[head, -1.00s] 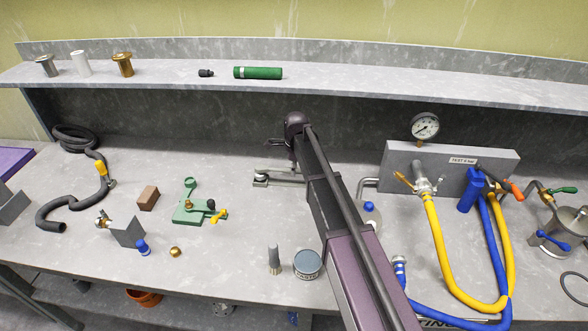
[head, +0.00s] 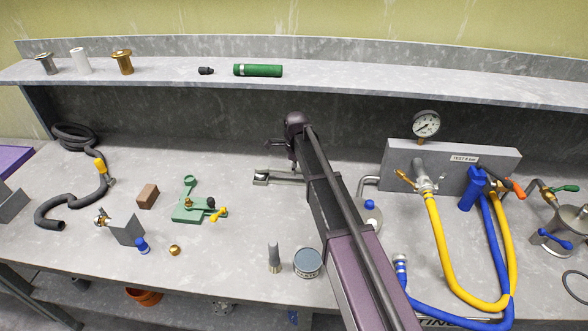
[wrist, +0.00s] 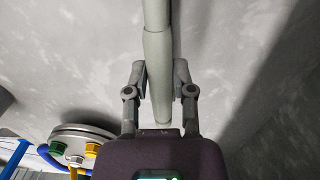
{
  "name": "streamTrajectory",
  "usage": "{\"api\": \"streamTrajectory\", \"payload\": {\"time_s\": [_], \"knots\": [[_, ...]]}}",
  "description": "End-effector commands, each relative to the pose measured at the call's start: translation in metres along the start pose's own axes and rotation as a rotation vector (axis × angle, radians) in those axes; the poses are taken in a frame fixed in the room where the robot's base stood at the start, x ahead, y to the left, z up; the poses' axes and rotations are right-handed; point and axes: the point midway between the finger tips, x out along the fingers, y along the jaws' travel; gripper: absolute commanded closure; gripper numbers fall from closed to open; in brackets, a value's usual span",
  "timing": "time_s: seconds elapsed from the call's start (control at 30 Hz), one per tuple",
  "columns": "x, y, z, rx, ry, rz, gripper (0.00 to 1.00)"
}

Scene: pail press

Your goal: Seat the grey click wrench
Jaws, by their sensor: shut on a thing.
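The grey click wrench (wrist: 156,50) runs lengthwise between the fingers of my gripper (wrist: 160,75) in the wrist view. Its smooth tube goes out of the top of the picture, and its lower end is close to my palm. My gripper is shut on it. In the head view my gripper (head: 292,165) is small and dark at the far end of my arm, low over the back of the bench. A pale metal bar with a block at its left end (head: 261,178) lies there. I cannot tell how much of it is the wrench. My arm hides the right part.
A grey test panel with a gauge (head: 425,124) and yellow and blue hoses stands right of my arm. A round metal lid with coloured fittings (wrist: 80,140) is at lower left in the wrist view. A green fixture (head: 195,212) stands left. The shelf (head: 330,85) overhangs behind.

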Motion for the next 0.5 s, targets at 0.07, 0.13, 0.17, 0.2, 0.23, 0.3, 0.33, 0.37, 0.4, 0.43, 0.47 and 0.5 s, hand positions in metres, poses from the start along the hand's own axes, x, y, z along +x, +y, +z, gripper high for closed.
{"api": "streamTrajectory", "payload": {"time_s": [0.07,0.13,0.17,0.2,0.23,0.3,0.33,0.37,0.4,0.43,0.47,0.5], "knots": [[0.0028,0.0,-0.0001,0.0,0.0,0.0,1.0],[0.0042,0.0,-0.0001,0.0,0.0,0.0,1.0],[0.0048,0.0,-0.0001,0.0,0.0,0.0,1.0],[0.0057,0.0,-0.0001,0.0,0.0,0.0,1.0],[0.0063,0.0,-0.0002,0.0,0.0,0.0,1.0],[0.0078,0.0,-0.0002,0.0,0.0,0.0,1.0],[0.0084,0.0,-0.0002,0.0,0.0,0.0,1.0],[0.009,0.0,-0.0002,0.0,0.0,0.0,1.0],[0.0098,0.0,-0.0003,0.0,0.0,0.0,1.0],[0.0105,0.0,-0.0003,0.0,0.0,0.0,1.0],[0.0111,0.0,-0.0003,0.0,0.0,0.0,1.0],[0.0119,0.0,-0.0004,0.0,0.0,0.0,1.0]]}}
